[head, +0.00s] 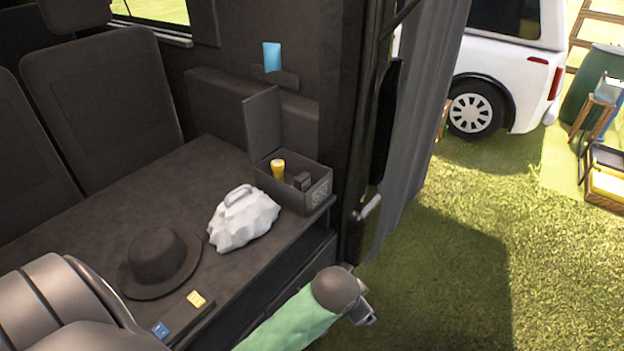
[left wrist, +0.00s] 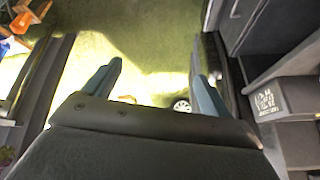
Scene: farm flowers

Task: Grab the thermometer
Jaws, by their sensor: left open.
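I cannot make out the thermometer for certain in either view. In the head view an open dark box (head: 313,202) on the dark seat ledge holds a yellow-topped item (head: 278,169) and a small dark item (head: 302,181). The box with its white label also shows at the right of the left wrist view (left wrist: 292,98). My left gripper (left wrist: 157,58) is open and empty, pointing past the box toward the grass. In the head view my green left forearm (head: 290,322) is below and in front of the box. My right gripper is not in view.
A white bag (head: 243,220) and a dark hat (head: 158,262) lie on the ledge left of the box. A small dark item with yellow and blue patches (head: 184,316) lies near the front edge. The box's raised lid (head: 263,124) stands behind it. A door pillar is at right.

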